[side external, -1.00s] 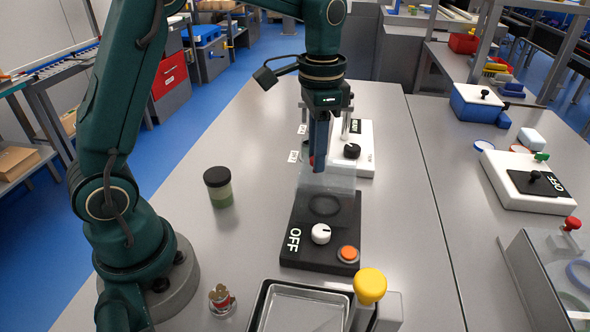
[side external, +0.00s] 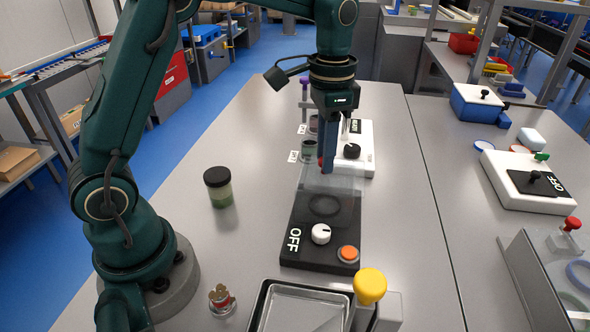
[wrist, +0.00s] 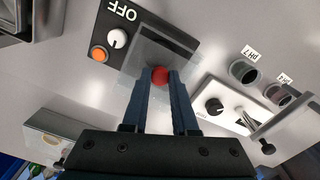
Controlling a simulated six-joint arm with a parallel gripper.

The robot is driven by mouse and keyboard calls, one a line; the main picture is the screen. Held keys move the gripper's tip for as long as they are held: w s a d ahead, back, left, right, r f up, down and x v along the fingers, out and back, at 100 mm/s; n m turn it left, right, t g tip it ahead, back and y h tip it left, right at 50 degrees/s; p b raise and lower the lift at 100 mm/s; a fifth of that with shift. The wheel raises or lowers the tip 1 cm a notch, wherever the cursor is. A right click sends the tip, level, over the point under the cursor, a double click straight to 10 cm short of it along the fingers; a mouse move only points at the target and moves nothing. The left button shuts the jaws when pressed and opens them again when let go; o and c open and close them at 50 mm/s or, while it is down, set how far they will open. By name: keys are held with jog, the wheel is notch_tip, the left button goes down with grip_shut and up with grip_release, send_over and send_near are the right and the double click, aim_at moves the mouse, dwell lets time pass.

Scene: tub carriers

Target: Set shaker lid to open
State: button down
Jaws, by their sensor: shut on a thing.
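The shaker (side external: 300,256) is a black base marked OFF, with a white knob (side external: 320,234) and an orange button (side external: 348,254). Its clear lid (side external: 340,182) is at the far end, by a dark round ring; its exact angle is hard to tell. A red ball handle on the lid shows in the wrist view (wrist: 160,75). My gripper (side external: 325,168), with blue fingers, is shut on this red handle. In the wrist view the fingertips (wrist: 160,80) lie on both sides of the ball. The fingers partly hide the handle in the side view.
A white device (side external: 364,158) with a black knob stands just behind the shaker, beside tubs labelled pH. A dark-lidded jar (side external: 218,188) stands to the left. A metal tray (side external: 302,310) and a yellow knob (side external: 370,286) are in front.

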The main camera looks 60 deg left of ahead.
jog(key=w+d, duration=0.6)
jog(key=shift+w+d, duration=0.15)
jog(key=shift+w, duration=0.15)
jog(key=shift+r, duration=0.1)
dwell(0.4)
jog(key=c, duration=0.7)
grip_release()
jog(key=shift+s, duration=0.2)
